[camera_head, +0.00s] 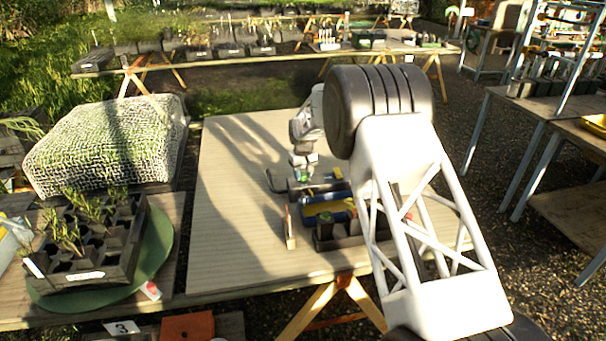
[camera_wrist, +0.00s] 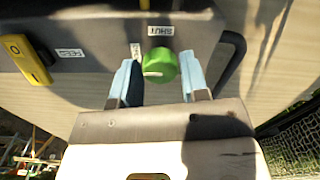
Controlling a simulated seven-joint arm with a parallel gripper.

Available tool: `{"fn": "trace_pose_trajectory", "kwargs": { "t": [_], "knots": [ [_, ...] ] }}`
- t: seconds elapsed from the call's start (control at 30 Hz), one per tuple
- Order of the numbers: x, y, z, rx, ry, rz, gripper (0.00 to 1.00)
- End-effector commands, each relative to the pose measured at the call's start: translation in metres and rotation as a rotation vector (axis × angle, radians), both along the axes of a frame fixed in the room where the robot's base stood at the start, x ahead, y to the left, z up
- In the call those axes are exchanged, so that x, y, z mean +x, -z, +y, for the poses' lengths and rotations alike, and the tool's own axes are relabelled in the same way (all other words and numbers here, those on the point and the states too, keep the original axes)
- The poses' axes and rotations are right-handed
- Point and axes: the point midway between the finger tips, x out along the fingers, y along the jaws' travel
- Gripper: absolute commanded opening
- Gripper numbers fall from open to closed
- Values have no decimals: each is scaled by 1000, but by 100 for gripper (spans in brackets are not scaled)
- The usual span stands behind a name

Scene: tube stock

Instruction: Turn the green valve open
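The green valve (camera_wrist: 160,66) is a round knob with a pale mark on its face, in the middle of the wrist view. It sits on a dark grey panel (camera_wrist: 100,35). A white SHUT label (camera_wrist: 160,31) is just beyond it, and another small label (camera_wrist: 135,50) is to its left. My gripper (camera_wrist: 157,60) is open, its pale blue fingers on either side of the knob. The right finger looks very close to the knob; a small gap shows on the left. I cannot tell whether they touch. In the head view my gripper (camera_head: 303,176) is over the bench, with green showing at it.
A yellow device (camera_wrist: 27,60) and a RES label (camera_wrist: 70,53) are left of the valve. A dark bent handle (camera_wrist: 232,60) is at the right. In the head view, a blue and yellow tray (camera_head: 327,207) stands nearby on the wooden bench (camera_head: 235,220). The bench's left part is clear.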

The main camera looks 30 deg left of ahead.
Motion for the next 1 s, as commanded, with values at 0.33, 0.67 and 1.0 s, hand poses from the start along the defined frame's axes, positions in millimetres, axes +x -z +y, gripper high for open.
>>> {"fn": "trace_pose_trajectory", "kwargs": {
  "t": [0.33,0.67,1.0],
  "knots": [
    [0,0,0,0,1,0,61],
    [0,-14,0,1,1,-1,61],
    [0,-56,0,2,1,-1,61]
  ]
}}
